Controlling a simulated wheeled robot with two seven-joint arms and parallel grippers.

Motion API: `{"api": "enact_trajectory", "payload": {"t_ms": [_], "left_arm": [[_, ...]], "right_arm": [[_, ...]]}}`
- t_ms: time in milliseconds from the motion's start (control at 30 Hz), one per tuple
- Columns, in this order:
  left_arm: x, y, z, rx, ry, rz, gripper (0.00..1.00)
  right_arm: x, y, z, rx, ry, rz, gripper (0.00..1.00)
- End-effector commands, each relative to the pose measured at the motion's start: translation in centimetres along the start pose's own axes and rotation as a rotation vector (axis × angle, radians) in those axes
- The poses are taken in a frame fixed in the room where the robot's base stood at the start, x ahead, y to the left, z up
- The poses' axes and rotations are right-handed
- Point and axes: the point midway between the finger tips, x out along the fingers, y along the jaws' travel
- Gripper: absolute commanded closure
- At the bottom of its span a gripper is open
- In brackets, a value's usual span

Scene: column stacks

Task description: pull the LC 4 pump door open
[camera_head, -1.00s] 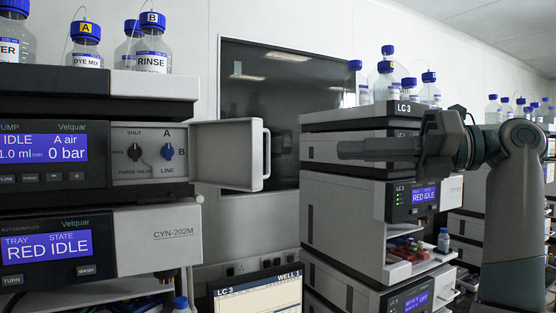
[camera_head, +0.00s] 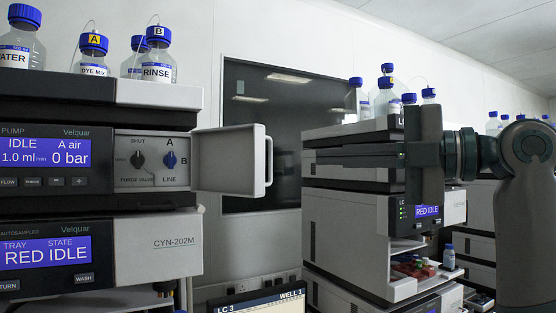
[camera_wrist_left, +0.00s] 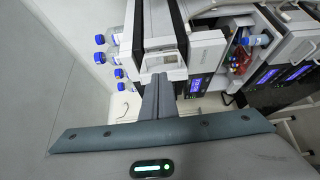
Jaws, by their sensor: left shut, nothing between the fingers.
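The pump module (camera_head: 50,155) of the left stack shows IDLE and 0 bar. Its white door (camera_head: 225,160) stands swung open to the right, with a handle (camera_head: 269,160) on its outer edge. Two knobs, purge valve and line, show in the opening. No LC number is readable on this stack. My left gripper (camera_head: 322,156) is shut and empty, right of the door and apart from it, in front of the right stack. Its dark closed fingers also show in the left wrist view (camera_wrist_left: 157,97). My right gripper is not in view.
The right stack (camera_head: 345,230) stands behind my left gripper; its label is mostly covered. Blue-capped bottles (camera_head: 157,55) stand on the left stack. A monitor (camera_head: 260,303) showing LC 3 is low between the stacks. A dark window (camera_head: 270,110) is behind. Open space lies between door and fingers.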

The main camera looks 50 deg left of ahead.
Motion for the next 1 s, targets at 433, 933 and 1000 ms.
{"api": "enact_trajectory", "payload": {"t_ms": [433, 933, 1000], "left_arm": [[1.9, 0.1, 0.0, -0.001, 0.003, -0.002, 1.00], [8.8, 0.2, 0.0, -0.001, 0.003, 0.000, 1.00], [9.4, 0.1, 0.0, -0.001, 0.003, 0.000, 1.00]], "right_arm": [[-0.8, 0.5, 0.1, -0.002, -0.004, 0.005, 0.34], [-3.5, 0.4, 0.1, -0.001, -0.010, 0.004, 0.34], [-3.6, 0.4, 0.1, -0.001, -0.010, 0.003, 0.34]]}}
